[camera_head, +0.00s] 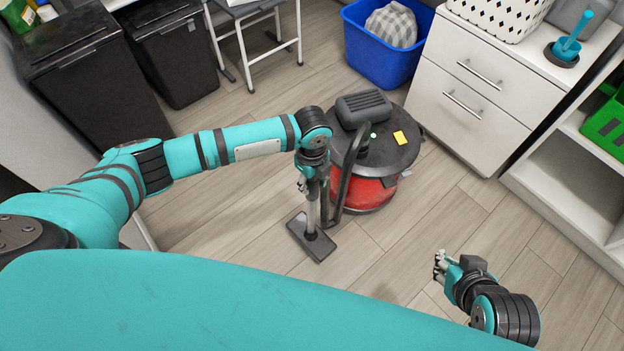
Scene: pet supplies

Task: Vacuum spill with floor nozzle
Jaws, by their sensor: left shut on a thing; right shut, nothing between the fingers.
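The red and black canister vacuum (375,150) stands on the wood floor, with a small green light on its top. Its dark floor nozzle (311,238) appears to rest flat on the floor to the front left of the canister. My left gripper (307,182) is shut on the metal wand (313,212) above the nozzle. The black hose (346,180) loops between the wand and the canister. My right gripper (439,266) is shut and empty, to the right of the nozzle. A faint brownish patch (400,291) shows on the floor left of it; I cannot tell whether it is the spill.
A white drawer cabinet (480,85) stands behind the vacuum to the right, beside a blue bin (385,45) with a cloth. Black bins (95,95) stand at the left. White shelving (575,165) is at the right. The floor between nozzle and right gripper is clear.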

